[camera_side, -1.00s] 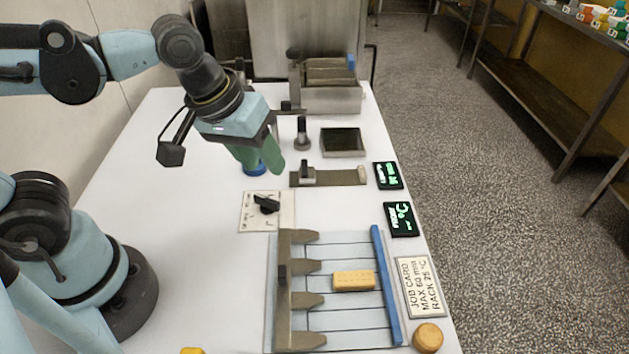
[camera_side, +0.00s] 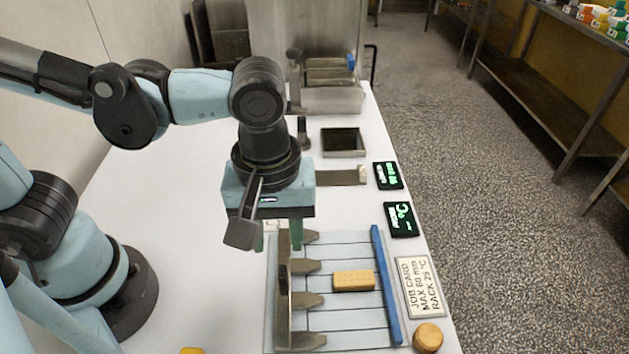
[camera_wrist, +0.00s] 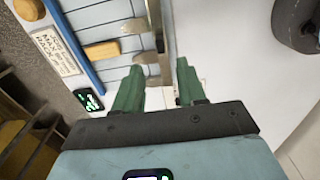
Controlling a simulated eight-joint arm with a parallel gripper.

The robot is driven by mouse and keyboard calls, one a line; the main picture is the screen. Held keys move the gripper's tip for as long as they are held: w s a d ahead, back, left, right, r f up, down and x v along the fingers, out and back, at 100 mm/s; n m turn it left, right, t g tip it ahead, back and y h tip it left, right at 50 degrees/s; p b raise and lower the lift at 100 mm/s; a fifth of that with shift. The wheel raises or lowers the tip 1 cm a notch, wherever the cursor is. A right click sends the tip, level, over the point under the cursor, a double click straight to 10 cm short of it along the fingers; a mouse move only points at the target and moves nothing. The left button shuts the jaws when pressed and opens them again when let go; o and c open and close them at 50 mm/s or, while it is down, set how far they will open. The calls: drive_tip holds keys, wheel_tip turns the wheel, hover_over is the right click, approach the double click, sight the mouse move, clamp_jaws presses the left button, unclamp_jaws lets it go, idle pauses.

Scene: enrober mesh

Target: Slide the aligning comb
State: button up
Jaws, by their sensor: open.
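The aligning comb (camera_side: 283,318) is a grey-brown bar with several blunt teeth pointing right, lying along the left side of the lane plate (camera_side: 345,319). It also shows in the wrist view (camera_wrist: 147,58). A dark upright piece stands on the bar. A tan biscuit-like block (camera_side: 354,281) lies on the lanes, apart from the teeth, and shows in the wrist view (camera_wrist: 102,50). My gripper (camera_side: 279,238) has green fingers, open and empty, pointing down over the comb's far end. In the wrist view my gripper (camera_wrist: 160,75) has its fingers apart, near that end.
A blue rail (camera_side: 385,285) borders the lanes on the right. Beyond it are a job card (camera_side: 420,287), a round tan piece (camera_side: 428,337) and two dark displays (camera_side: 401,219) (camera_side: 388,176). A dark tray (camera_side: 342,142) stands behind. Left of the comb, the white table is mostly clear.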

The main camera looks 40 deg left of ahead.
sight(282, 270)
drive_tip(key=shift+f, duration=3.9)
clamp_jaws()
